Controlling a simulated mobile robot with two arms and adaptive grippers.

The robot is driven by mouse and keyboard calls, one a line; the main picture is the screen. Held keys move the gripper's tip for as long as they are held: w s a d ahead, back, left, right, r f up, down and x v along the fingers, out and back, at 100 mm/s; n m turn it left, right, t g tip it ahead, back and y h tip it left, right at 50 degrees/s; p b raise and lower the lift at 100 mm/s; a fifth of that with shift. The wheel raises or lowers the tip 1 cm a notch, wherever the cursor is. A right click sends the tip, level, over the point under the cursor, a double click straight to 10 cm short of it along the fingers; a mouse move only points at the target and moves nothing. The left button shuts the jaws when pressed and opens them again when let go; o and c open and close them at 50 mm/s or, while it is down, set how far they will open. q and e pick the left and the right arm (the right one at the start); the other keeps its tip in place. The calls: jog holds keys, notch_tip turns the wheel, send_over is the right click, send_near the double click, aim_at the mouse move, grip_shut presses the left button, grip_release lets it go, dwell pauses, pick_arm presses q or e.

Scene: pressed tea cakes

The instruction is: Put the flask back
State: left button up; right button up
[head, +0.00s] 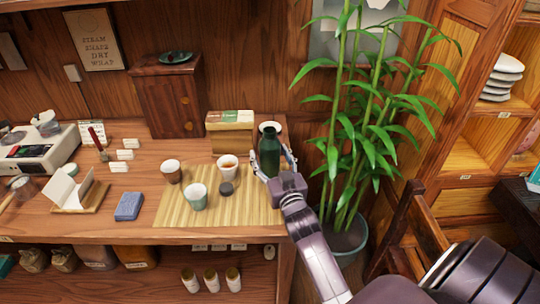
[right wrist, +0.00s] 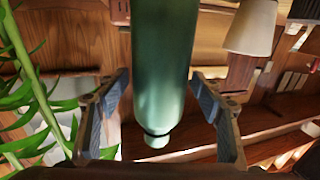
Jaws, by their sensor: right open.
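The dark green flask (head: 269,150) stands upright at the right end of the bamboo mat (head: 217,215) on the counter. My right gripper (head: 271,161) is around the flask, with one finger on each side. In the right wrist view the flask (right wrist: 163,65) lies between the two spread fingers of the gripper (right wrist: 160,88). Gaps show between the flask and both finger pads, so the gripper is open and not clamped on it. The flask's lower part is hidden by my gripper in the head view. My left gripper does not show.
Cups stand on the mat: a brown one (head: 171,171), a filled one (head: 228,167) and a pale green one (head: 195,197). A small dark lid (head: 226,188) lies among them. A box (head: 230,130) is behind. A potted bamboo (head: 345,240) stands close to the right of my arm.

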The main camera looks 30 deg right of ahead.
jog(key=shift+s+r, duration=0.1)
jog(key=shift+r, duration=0.05)
jog(key=b+v, duration=0.1)
jog(key=v, duration=1)
jog(key=shift+s+a+b, duration=0.15)
jog(key=shift+s+b, duration=0.15)
jog(key=shift+s, duration=0.1)
